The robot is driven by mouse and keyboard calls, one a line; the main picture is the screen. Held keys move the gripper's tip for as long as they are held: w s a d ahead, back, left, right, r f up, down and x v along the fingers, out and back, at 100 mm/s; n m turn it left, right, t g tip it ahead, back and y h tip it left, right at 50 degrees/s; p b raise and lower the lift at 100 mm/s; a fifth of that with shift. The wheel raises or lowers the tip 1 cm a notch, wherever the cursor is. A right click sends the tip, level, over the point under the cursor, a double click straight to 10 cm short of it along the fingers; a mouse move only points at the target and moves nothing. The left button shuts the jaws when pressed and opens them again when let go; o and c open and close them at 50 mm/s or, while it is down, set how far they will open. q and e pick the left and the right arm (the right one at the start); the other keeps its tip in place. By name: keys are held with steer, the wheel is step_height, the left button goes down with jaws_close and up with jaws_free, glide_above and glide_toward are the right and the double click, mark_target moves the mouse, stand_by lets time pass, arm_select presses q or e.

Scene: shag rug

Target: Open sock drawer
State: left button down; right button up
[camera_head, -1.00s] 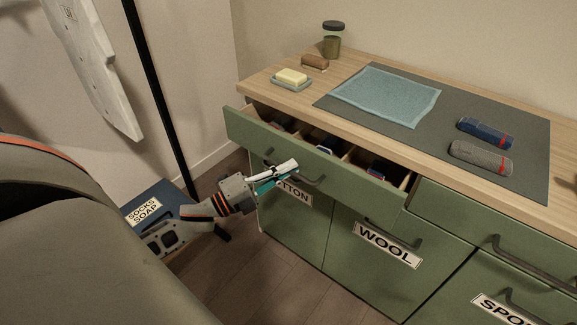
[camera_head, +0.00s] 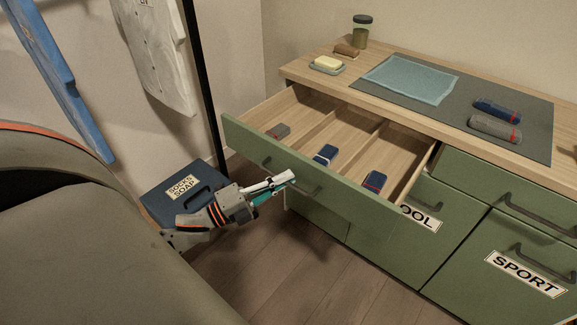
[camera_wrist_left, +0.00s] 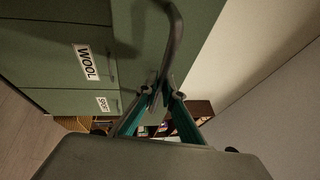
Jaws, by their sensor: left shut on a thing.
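The sock drawer (camera_head: 300,185) has a green front and is pulled well out of the wooden-topped cabinet. Inside are wooden dividers and rolled socks: a grey one (camera_head: 279,131) at left, a navy one (camera_head: 326,154) in the middle and a navy one (camera_head: 375,181) at right. My left gripper (camera_head: 287,181) is at the drawer front, shut on its dark bar handle (camera_head: 305,190). The handle also shows between the fingers in the left wrist view (camera_wrist_left: 174,40). My right gripper is not in view.
On the worktop are a grey mat (camera_head: 520,110) with a blue cloth (camera_head: 408,80) and two rolled socks, a butter-coloured soap on a dish (camera_head: 328,66), and a jar (camera_head: 361,32). A blue box labelled SOCKS SOAP (camera_head: 205,177) stands on the floor at left.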

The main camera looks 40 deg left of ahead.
arm_select(q)
steer(key=s, duration=0.3)
steer(key=shift+s, duration=0.1)
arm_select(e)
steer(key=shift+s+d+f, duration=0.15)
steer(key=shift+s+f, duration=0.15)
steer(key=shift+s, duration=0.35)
arm_select(q)
steer(key=c, duration=2.2)
jaws_free()
steer(key=shift+o, duration=0.2)
steer(key=v, duration=1.2)
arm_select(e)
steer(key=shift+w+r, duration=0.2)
